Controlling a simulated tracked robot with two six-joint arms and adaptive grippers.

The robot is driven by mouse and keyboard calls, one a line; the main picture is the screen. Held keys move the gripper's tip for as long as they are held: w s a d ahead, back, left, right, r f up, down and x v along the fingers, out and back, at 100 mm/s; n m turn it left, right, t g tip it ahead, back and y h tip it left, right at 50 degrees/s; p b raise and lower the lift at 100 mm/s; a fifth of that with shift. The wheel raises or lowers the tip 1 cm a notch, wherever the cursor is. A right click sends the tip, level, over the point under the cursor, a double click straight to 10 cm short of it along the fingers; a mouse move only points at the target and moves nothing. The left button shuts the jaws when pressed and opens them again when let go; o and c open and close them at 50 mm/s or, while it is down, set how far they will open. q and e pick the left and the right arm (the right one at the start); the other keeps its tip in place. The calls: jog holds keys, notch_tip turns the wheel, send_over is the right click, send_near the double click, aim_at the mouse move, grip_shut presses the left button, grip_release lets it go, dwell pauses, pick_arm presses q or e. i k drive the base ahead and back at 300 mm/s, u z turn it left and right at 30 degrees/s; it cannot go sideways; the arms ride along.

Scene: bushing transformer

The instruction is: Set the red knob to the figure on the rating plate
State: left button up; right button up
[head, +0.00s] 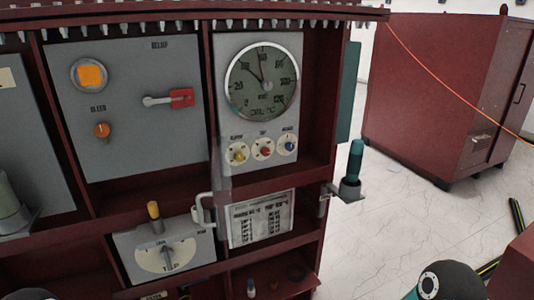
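The red knob (264,151) is the middle one of three small round knobs under a large dial gauge (262,84). A yellow knob (238,156) is to its left and a blue knob (290,145) to its right, each on a white disc. The rating plate (261,218) is a pale printed sheet below this panel. Its rows of figures are too small to read, and the red knob's setting is also too small to read. Neither gripper is in view, and nothing touches the knob.
A grey panel (124,130) carries an orange square, an orange knob and a red-ended lever. A tap dial box (167,254) is below. A pale bar (201,209) stands beside the plate. A teal cylinder (355,162) projects at right. A maroon cabinet (430,90) stands behind on open floor.

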aim_at(265, 151)
jog(key=z, duration=0.6)
jog(key=k, duration=1)
jog(key=u, duration=0.95)
jog(key=i, duration=1.05)
